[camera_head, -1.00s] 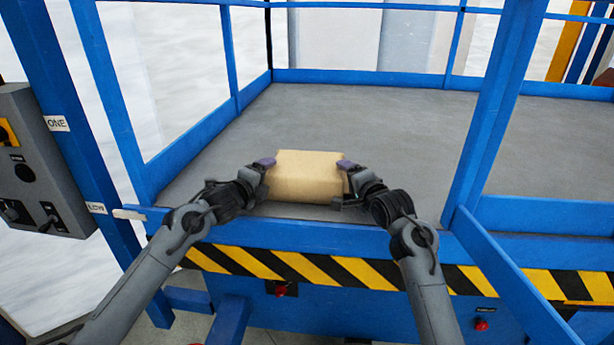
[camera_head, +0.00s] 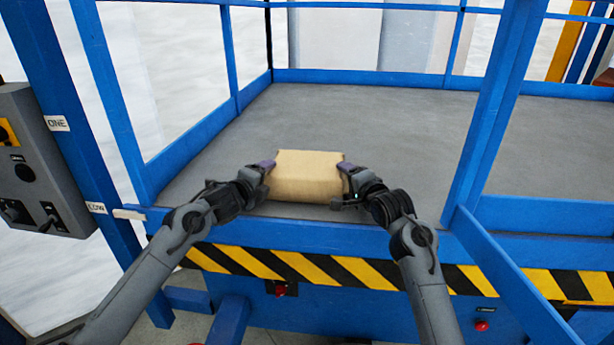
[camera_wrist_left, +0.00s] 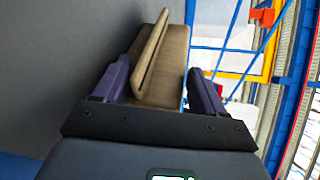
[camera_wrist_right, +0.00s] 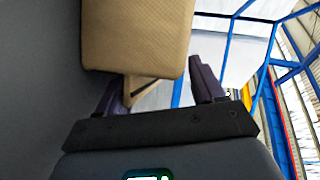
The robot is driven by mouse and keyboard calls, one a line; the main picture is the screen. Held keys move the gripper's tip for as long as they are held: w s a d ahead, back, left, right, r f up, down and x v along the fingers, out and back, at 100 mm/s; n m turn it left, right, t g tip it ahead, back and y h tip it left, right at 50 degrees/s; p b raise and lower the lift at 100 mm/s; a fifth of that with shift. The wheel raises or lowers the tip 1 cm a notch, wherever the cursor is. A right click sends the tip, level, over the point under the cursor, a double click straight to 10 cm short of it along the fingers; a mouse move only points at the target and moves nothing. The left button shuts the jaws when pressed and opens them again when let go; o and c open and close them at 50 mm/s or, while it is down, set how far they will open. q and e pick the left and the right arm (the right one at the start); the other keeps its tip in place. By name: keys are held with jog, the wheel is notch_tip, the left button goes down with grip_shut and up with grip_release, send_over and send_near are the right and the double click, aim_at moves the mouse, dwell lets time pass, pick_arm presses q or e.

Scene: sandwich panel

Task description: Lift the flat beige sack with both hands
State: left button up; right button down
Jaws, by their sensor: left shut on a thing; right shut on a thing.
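The beige sack (camera_head: 308,176) sits near the front edge of the grey platform floor, in the middle of the head view. My left gripper (camera_head: 266,171) is shut on its left end, and my right gripper (camera_head: 347,174) is shut on its right end. In the left wrist view the sack (camera_wrist_left: 165,65) shows between the purple fingers. In the right wrist view the sack (camera_wrist_right: 137,37) fills the top, with a thin edge of it reaching between the fingers. Whether its underside touches the floor is hard to tell.
The grey platform floor (camera_head: 390,125) is clear behind and beside the sack. Blue rails and a blue post (camera_head: 497,110) frame it. A grey control box (camera_head: 38,160) stands at the left. A blue front edge with yellow-black stripes lies under my arms.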

pick_arm(q)
jog(key=shift+r, duration=0.3)
pick_arm(e)
jog(key=shift+s+r, duration=0.1)
jog(key=shift+r, duration=0.2)
